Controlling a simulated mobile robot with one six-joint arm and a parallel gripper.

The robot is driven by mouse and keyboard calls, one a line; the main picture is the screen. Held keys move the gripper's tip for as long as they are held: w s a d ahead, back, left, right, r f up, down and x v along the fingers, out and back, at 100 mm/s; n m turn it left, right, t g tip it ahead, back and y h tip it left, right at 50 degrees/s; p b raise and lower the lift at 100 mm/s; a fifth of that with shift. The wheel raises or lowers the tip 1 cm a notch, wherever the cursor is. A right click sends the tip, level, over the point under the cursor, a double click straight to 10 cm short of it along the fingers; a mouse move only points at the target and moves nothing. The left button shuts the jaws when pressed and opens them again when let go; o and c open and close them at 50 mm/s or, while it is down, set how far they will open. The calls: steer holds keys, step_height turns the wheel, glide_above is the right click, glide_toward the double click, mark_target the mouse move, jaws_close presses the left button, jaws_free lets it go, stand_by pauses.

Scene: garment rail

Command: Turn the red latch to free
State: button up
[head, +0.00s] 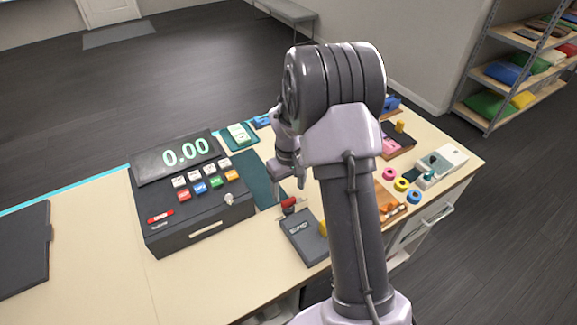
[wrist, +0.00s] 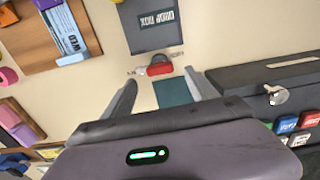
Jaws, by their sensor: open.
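The red latch (head: 289,202) is a small red piece at the back edge of the dark grey drop box (head: 305,238) on the counter. In the wrist view the latch (wrist: 159,69) lies crosswise at the end of the box (wrist: 152,25), with small marks to either side that are too small to read. My gripper (head: 290,188) is open and points down just above and behind the latch. In the wrist view the latch shows between and slightly beyond the open fingertips (wrist: 160,80), with nothing held. Contact with the latch cannot be made out.
A black cash register (head: 200,225) with a small key-like knob stands left of the latch. A teal mat (head: 262,182) lies behind the latch. Colored rings (head: 401,184), an orange-brown tray (head: 388,207) and a card reader (head: 440,165) are on the right. The dark folder (head: 22,248) lies far left.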

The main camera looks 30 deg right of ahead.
mark_target(289, 200)
step_height(289, 200, up, 13)
steer(key=p, duration=0.2)
steer(key=shift+f, duration=0.2)
